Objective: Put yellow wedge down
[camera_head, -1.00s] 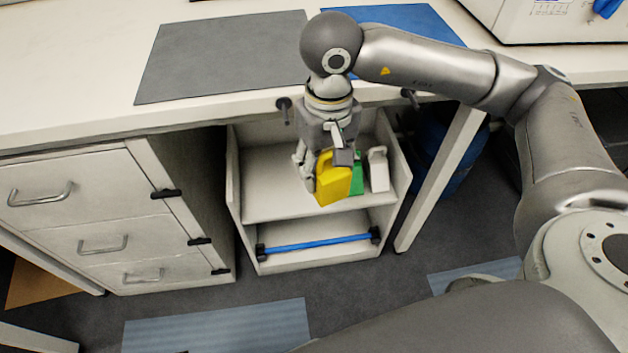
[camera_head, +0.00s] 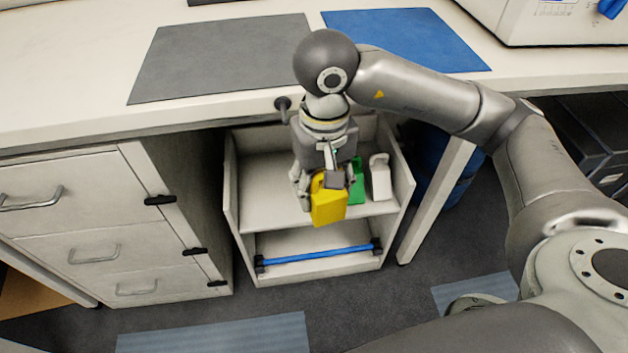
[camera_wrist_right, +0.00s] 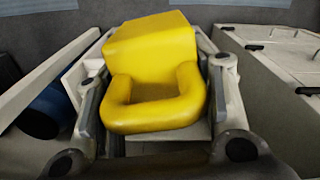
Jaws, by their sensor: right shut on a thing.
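The yellow wedge (camera_head: 328,207) is a yellow jug-like block with a loop handle. My right gripper (camera_head: 325,182) is shut on it, at the front of the cart's upper shelf. In the right wrist view the yellow wedge (camera_wrist_right: 155,70) sits between the two fingers (camera_wrist_right: 158,120), handle toward the camera. I cannot tell whether its bottom touches the shelf. A green container (camera_head: 356,182) and a white container (camera_head: 380,177) stand on the shelf just right of it. The green one is partly hidden by my gripper. My left gripper is not in view.
The cart's upper shelf (camera_head: 262,205) has free room left of the wedge. The cart has side walls and a blue bar (camera_head: 318,255) across its lower shelf. The bench top (camera_head: 80,110) overhangs the cart, with a drawer cabinet (camera_head: 80,220) at left and a bench leg at right.

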